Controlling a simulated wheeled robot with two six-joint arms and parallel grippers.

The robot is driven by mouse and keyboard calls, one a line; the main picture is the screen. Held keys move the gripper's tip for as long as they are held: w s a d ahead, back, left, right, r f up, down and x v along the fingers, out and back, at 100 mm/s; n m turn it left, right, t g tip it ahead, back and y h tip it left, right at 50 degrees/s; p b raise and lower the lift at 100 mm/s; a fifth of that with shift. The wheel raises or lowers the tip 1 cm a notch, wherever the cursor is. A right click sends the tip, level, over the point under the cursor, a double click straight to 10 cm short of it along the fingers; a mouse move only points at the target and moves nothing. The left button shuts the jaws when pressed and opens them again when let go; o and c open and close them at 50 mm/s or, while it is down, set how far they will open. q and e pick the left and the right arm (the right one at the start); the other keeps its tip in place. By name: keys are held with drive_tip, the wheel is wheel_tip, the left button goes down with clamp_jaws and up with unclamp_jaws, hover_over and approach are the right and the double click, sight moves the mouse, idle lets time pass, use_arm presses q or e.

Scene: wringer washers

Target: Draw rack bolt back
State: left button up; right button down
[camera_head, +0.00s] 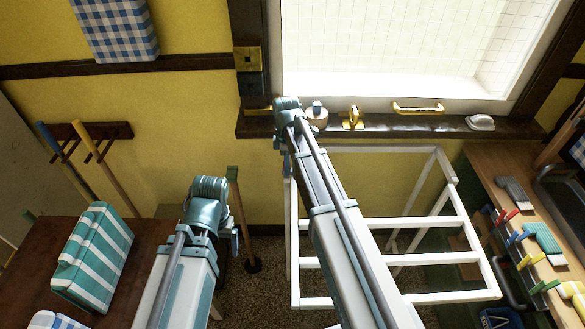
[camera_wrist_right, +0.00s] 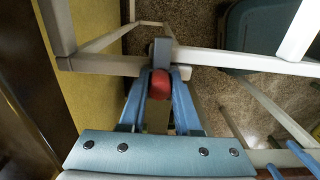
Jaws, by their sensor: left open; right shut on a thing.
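The white drying rack (camera_head: 440,225) stands below the window sill. In the right wrist view its white bars (camera_wrist_right: 100,65) meet a grey bolt fitting (camera_wrist_right: 161,50) with a red knob (camera_wrist_right: 160,84). My right gripper (camera_wrist_right: 160,78) is shut on the red knob, one blue finger on each side. In the head view the right arm reaches to the rack's upper left corner and hides the knob and bolt. I cannot tell how far the bolt is drawn. My left gripper (camera_head: 235,241) is open, small and partly hidden by its wrist, left of the rack and apart from it.
A dark sill (camera_head: 380,126) with brass fittings runs above the rack. A striped teal bundle (camera_head: 95,257) lies on the brown table at left. Long-handled tools (camera_head: 103,160) hang on the left wall. A bench (camera_head: 535,215) with pegs and brushes stands at right.

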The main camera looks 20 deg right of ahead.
drive_tip(key=shift+a, duration=0.2)
drive_tip(key=shift+w+a, duration=0.3)
drive_tip(key=shift+a, duration=0.65)
drive_tip(key=shift+w+a, duration=0.3)
drive_tip(key=shift+a, duration=0.6)
drive_tip(key=c, duration=0.5)
unclamp_jaws()
drive_tip(key=shift+a, duration=0.1)
wheel_tip(320, 180, up, 7)
drive_tip(key=p, duration=0.7)
